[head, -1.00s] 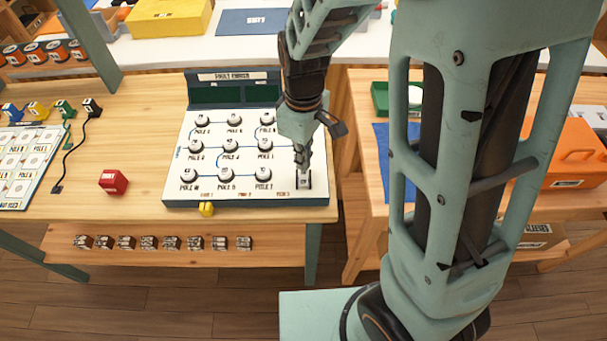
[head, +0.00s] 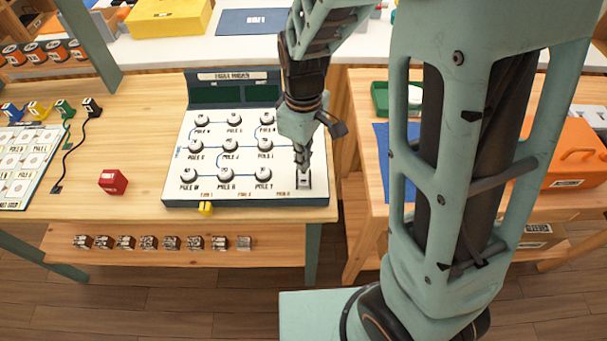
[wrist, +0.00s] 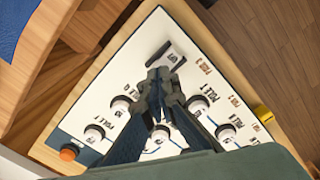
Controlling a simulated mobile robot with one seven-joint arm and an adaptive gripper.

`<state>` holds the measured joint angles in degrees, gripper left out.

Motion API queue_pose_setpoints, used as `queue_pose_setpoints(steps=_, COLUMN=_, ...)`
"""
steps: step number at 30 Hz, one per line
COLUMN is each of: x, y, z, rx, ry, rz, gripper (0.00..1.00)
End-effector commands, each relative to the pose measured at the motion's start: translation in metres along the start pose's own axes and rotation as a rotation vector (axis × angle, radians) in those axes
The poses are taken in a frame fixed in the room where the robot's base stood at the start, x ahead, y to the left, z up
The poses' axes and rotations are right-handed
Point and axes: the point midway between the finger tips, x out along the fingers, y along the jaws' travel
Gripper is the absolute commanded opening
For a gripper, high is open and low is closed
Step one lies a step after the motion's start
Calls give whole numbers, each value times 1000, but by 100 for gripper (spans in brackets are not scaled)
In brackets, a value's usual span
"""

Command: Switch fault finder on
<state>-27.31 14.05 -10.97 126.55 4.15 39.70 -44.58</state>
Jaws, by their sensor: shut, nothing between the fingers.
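The switch's setting is not clear.
A red block (head: 113,182) and a card with coloured plugs (head: 20,165) lie to the left. A second table with an orange toolbox (head: 575,155) stands to the right, past a gap.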

Motion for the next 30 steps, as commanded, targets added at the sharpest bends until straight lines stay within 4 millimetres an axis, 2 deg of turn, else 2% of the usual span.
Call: queue_pose_setpoints(steps=30, x=16, y=0, z=0, rx=0, ry=-1, rz=0, gripper=0)
